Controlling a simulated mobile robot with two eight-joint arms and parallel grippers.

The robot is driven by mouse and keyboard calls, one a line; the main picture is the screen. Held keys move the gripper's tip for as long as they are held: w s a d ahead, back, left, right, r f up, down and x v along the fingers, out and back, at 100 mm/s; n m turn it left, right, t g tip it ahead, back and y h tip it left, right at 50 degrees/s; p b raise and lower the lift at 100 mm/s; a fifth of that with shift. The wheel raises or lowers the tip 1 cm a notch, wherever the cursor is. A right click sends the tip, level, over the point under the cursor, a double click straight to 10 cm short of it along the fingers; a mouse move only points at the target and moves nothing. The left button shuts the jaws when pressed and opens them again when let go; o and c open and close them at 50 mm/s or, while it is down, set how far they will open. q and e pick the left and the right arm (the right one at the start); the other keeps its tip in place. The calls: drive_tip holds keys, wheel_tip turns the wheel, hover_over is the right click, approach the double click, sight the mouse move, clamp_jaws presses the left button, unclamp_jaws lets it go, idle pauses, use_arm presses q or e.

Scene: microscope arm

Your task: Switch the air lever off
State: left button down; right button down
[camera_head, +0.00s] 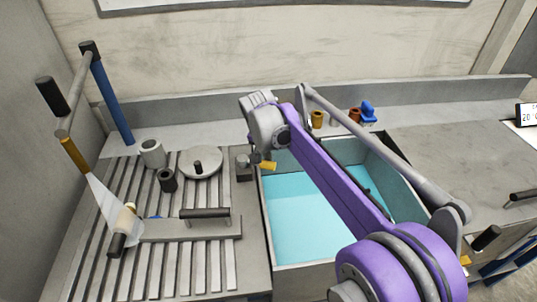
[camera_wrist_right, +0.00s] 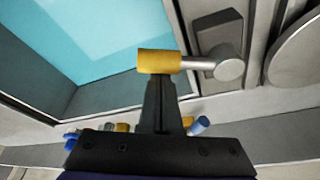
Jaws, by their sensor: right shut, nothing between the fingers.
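The lever has a yellow handle (camera_head: 267,166) and a dark grey base (camera_head: 244,167) beside the left edge of the blue-lined basin. In the right wrist view the handle (camera_wrist_right: 158,62) lies crosswise on a short grey shaft running to a round knob (camera_wrist_right: 229,67). My right gripper (camera_wrist_right: 160,92) is shut and empty, its dark fingertips right at the handle's near edge. Whether they touch it I cannot tell. In the head view the purple right arm reaches over the basin, and its wrist hides most of the fingers. My left gripper is not in view.
The basin (camera_head: 303,222) lies under my right arm. Small coloured items stand behind the basin. The grey counter (camera_head: 450,150) at right is mostly clear.

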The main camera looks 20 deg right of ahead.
sight(263, 166)
drive_tip(key=m, duration=0.1)
drive_tip(key=s+a+m+p, duration=0.1)
drive_tip(key=shift+s+r+m+g+h, duration=0.1)
drive_tip(key=shift+s+m+g+h, duration=0.15)
drive_tip(key=shift+m+g+h, duration=0.05)
drive_tip(key=a+m, duration=0.1)
drive_tip(key=s+a+m+g+p, duration=0.1)
drive_tip(key=m, duration=0.1)
drive_tip(key=shift+s+m, duration=0.3)
drive_tip(key=m, duration=0.1)
drive_tip(key=a+m, duration=0.1)
drive_tip(key=shift+s+a+m+g+h+p, duration=0.3)
drive_tip(key=shift+s+g+p, duration=0.1)
drive_tip(key=a+m, duration=0.1)
drive_tip(key=m, duration=0.1)
drive_tip(key=shift+s+a+m+g+p, duration=0.15)
drive_tip(key=shift+a+m+g+p, duration=0.2)
drive_tip(key=shift+m+g, duration=0.05)
drive_tip(key=shift+a, duration=0.5)
